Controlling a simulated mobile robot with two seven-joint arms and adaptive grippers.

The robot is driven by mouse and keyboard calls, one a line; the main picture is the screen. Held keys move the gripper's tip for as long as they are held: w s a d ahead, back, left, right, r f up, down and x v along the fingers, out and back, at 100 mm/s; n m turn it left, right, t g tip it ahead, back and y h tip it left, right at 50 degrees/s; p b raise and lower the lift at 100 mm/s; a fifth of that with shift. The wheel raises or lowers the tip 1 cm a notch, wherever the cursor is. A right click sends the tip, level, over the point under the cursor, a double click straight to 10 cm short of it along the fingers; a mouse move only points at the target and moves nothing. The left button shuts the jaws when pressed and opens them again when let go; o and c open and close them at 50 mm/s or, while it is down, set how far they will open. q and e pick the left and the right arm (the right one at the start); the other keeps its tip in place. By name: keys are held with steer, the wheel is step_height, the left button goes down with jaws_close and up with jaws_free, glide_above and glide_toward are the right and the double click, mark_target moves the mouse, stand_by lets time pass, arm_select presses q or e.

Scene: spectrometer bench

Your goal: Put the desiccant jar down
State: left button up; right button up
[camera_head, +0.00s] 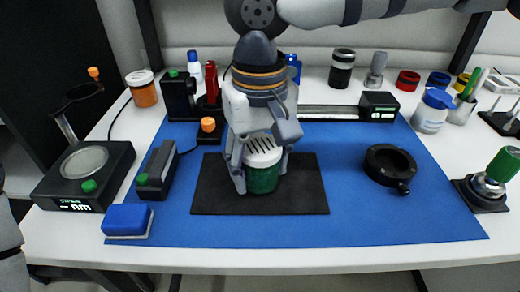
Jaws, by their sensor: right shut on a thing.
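The desiccant jar (263,179) has a dark green body and a white slotted lid. It is upright, low over or on the black mat (308,190) in the middle of the blue mat (330,228); I cannot tell whether its base touches. My right gripper (262,170) comes down from above and is shut on the jar, with one finger on each side. The gripper hides part of the lid and what lies behind it. My left gripper does not show; only a bit of pale arm shows at the left edge.
A spectrometer unit with a display (83,178) stands at the left. A blue sponge (127,220) and a dark handheld box (158,172) lie left of the black mat. The blue mat's front right is clear. Bottles line the back.

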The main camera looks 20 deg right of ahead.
steer(key=shift+f, duration=0.45)
stand_by(0.3)
steer(key=o, duration=1.3)
